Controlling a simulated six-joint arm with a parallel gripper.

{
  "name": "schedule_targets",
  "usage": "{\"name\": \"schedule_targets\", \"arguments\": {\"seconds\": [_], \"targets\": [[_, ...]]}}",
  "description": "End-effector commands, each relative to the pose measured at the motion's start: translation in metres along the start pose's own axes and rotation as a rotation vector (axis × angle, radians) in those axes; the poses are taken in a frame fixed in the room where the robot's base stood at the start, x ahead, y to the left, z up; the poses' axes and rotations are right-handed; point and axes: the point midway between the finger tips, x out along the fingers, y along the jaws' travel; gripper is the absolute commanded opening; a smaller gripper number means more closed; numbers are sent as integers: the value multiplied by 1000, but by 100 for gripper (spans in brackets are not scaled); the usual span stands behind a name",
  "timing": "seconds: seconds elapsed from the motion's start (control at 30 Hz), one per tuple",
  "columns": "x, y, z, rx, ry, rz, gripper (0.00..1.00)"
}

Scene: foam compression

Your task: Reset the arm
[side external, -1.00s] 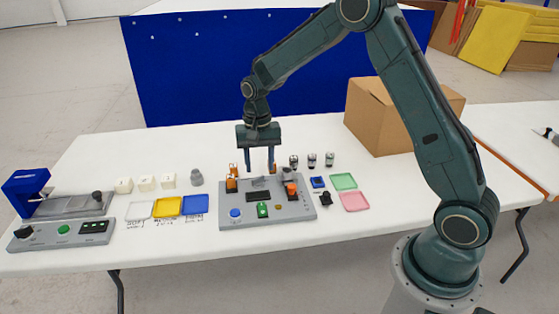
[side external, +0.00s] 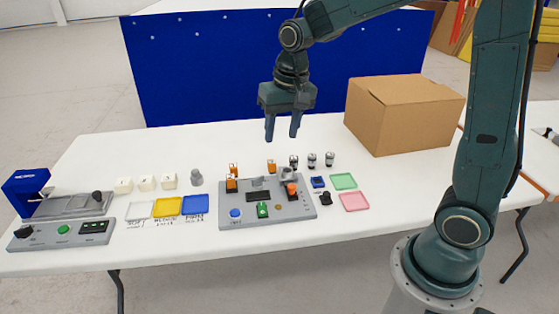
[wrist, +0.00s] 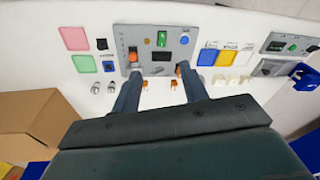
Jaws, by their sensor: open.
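My gripper (side external: 283,138) hangs open and empty in the side external view, above the back part of the white table, fingers pointing down. It is above and behind the grey control panel (side external: 265,209), touching nothing. In the wrist view my gripper's two fingers (wrist: 158,92) are spread apart with nothing between them. The grey panel carries a dark screen, a green switch, a blue button and orange parts; it also shows beyond the fingertips in the wrist view (wrist: 158,68).
A cardboard box (side external: 405,115) stands at the back right. Several metal cylinders (side external: 312,160) stand behind the panel. Coloured trays (side external: 195,204) and white blocks (side external: 146,183) lie left of it, with a grey and blue device (side external: 65,235) at far left. Green (side external: 343,181) and pink trays (side external: 355,201) lie right.

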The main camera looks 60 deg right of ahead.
Motion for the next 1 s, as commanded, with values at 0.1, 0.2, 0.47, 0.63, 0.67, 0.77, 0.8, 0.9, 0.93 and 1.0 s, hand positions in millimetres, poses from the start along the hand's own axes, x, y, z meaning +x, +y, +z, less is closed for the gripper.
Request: {"name": "schedule_targets", "arguments": {"seconds": [0.1, 0.2, 0.47, 0.63, 0.67, 0.77, 0.8, 0.9, 0.93, 1.0], "targets": [[-22, 5, 18, -53, 38, -15, 44], [-37, 10, 34, -97, 66, -24, 44], [-67, 25, 76, -210, 141, -45, 44], [-80, 36, 104, -283, 191, -55, 44], [-82, 38, 109, -297, 201, -57, 44], [-86, 45, 126, -341, 230, -62, 44], [-88, 48, 132, -357, 243, -64, 44], [-90, 55, 148, -399, 272, -68, 44], [-90, 57, 152, -411, 280, -68, 44], [-91, 61, 161, -436, 298, -70, 44]]}}
